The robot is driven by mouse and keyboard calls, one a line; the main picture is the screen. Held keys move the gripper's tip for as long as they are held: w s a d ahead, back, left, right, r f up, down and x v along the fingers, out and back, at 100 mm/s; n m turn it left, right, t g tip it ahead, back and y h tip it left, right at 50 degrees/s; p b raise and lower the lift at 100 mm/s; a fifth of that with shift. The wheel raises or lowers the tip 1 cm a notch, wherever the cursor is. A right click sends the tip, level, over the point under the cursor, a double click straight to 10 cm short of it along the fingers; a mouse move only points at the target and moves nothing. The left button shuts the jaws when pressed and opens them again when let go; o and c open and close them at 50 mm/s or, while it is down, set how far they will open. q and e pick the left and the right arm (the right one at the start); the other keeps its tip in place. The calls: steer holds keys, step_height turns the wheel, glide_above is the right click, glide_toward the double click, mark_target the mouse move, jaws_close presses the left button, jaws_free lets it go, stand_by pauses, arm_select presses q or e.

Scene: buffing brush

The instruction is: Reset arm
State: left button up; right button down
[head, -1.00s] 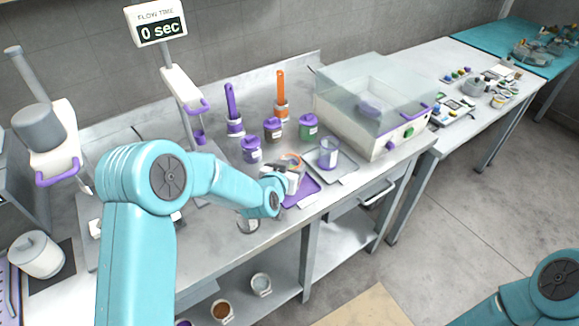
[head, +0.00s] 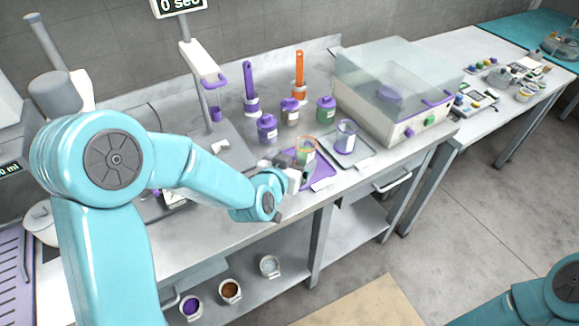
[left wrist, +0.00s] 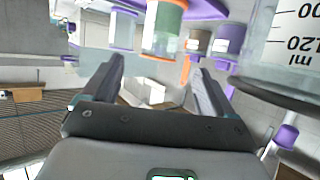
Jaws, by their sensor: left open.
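My left gripper (head: 302,176) is over the front of the workbench, beside a clear cup with an orange rim (head: 307,147) that stands at the purple mat (head: 322,171). In the left wrist view my left gripper (left wrist: 158,82) has its two dark fingers wide apart with nothing between them. The orange-rimmed cup, with green in it, shows beyond the fingers in that view (left wrist: 163,32). A large clear graduated vessel (left wrist: 290,50) is close at the right of the wrist view. My right gripper is out of view; only part of that arm shows at the lower right.
Behind stand a purple brush (head: 249,85), an orange brush (head: 299,72) and lidded jars, purple (head: 267,129), brown (head: 290,112) and green (head: 326,110). A clear cup (head: 346,137) stands on a metal tray right of the gripper. A clear-lidded box (head: 392,95) is further right.

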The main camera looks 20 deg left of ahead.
arm_select(q)
steer(key=v, duration=0.2)
steer(key=shift+s+r, duration=0.15)
steer(key=shift+s, duration=0.1)
steer(key=shift+w, duration=0.1)
steer(key=shift+s, duration=0.2)
